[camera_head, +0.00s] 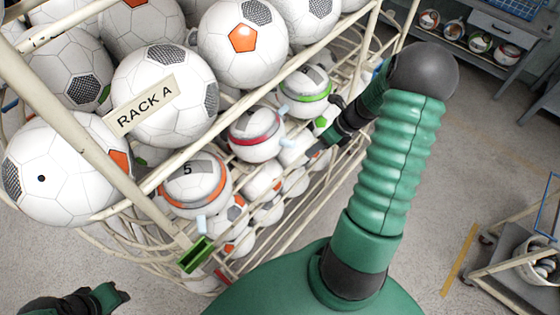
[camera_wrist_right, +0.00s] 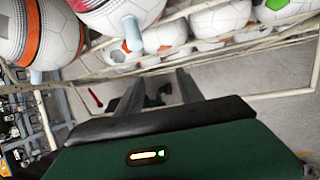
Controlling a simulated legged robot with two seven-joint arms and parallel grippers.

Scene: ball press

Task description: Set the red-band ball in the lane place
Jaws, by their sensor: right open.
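The red-band ball (camera_head: 256,135), white with a red stripe, sits on the side of the wire rack between an orange-band ball (camera_head: 197,187) marked 5 and a green-band ball (camera_head: 305,88). It also shows at the top of the right wrist view (camera_wrist_right: 118,12). My right gripper (camera_head: 318,152) is open and empty, to the right of the red-band ball and apart from it. Its two grey fingers (camera_wrist_right: 160,92) point below the balls in the wrist view. I cannot tell which spot is the lane place. My left gripper's fingers do not show.
The cream rack (camera_head: 155,182) holds many footballs behind its bars, with a RACK A sign (camera_head: 145,105). Small pale blue pegs (camera_head: 201,223) stick out by the banded balls. A green bracket (camera_head: 195,255) is on the lower rail. A shelf (camera_head: 480,50) stands back right; floor between is open.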

